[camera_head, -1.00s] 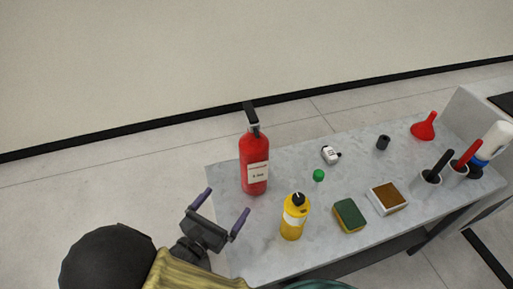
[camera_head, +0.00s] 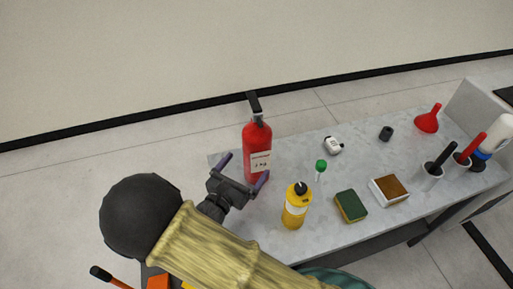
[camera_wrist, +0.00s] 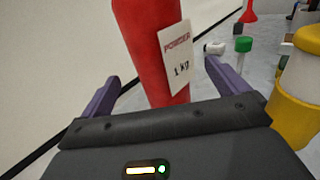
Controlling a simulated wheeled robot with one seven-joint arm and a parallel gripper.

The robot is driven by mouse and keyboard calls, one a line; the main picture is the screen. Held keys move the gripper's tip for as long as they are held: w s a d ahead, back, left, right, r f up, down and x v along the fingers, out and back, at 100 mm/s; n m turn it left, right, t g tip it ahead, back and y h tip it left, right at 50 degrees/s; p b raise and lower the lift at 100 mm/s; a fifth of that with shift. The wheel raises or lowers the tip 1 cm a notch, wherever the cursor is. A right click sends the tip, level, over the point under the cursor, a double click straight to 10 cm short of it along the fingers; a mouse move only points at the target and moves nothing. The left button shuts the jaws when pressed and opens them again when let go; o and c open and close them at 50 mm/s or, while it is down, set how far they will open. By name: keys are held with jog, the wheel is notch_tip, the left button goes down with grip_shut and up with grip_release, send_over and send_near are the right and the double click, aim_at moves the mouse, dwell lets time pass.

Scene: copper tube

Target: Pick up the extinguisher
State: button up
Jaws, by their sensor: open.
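The red extinguisher (camera_head: 257,143) with a black top and a white label stands upright near the left end of the grey table. My gripper (camera_head: 242,169) is open just in front of it, its purple fingers spread to either side of the lower body. In the wrist view the extinguisher (camera_wrist: 153,45) rises between the two fingers (camera_wrist: 158,82), with its label facing right. Its top is out of that view. I cannot tell whether either finger touches it.
A yellow bottle (camera_head: 295,205) stands close to the right of my gripper. On the grey table (camera_head: 268,230) are also a green-capped item (camera_head: 320,167), a sponge (camera_head: 350,206), a brown-filled tray (camera_head: 388,190) and a red funnel (camera_head: 428,119). Bare floor lies to the left.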

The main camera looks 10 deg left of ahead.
aim_at(257, 148)
jog(key=shift+x, duration=1.25)
jog(key=x, duration=0.5)
jog(key=shift+w+a+r, duration=0.1)
jog(key=c, duration=2.1)
jog(key=shift+w+r, duration=0.1)
jog(key=shift+r, duration=0.05)
jog(key=shift+r, duration=0.1)
